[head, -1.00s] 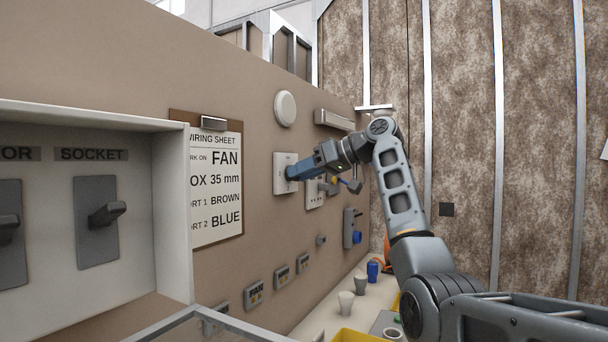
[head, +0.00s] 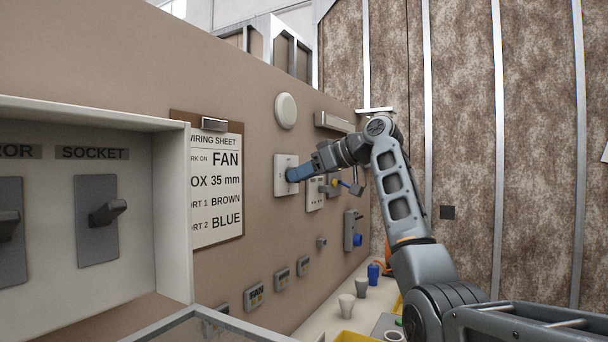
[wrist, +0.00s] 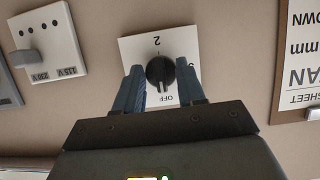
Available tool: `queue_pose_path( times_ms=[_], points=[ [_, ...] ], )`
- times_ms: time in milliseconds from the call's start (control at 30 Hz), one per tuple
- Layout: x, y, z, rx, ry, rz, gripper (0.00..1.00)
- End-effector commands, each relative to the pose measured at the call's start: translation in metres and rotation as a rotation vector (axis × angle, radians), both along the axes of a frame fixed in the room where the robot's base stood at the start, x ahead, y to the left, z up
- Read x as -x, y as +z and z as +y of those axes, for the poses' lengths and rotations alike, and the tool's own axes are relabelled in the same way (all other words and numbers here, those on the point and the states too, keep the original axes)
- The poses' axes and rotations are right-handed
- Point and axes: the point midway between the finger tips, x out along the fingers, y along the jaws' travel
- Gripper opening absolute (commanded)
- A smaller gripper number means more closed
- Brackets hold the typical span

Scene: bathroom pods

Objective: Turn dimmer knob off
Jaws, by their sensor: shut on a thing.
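The dimmer knob (wrist: 160,72) is round and black, on a white square plate (wrist: 158,46) on the tan wall. The plate also shows in the head view (head: 281,173). In the wrist view the plate reads upside down, with "2" above the knob and "OFF" below it. A pale mark on the knob's lower side seems to face the "OFF" label. My gripper (wrist: 161,88) is shut on the knob, with one blue finger on each side. In the head view my gripper (head: 293,174) reaches the plate from the right and hides the knob.
A clipped wiring sheet (head: 215,185) hangs left of the plate. A round white fitting (head: 286,110) is above. Cups (head: 346,305) stand on the shelf below.

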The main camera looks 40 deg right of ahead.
Motion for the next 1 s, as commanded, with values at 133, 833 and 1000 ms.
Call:
queue_pose_path(
  times_ms=[133,833,1000],
  points=[
    [-0.001,-0.002,0.001,0.001,0.001,0.003,0.51],
    [0.036,0.015,-0.013,0.000,-0.002,-0.001,0.64],
    [0.057,0.024,-0.021,-0.001,-0.001,0.000,0.64]
  ],
)
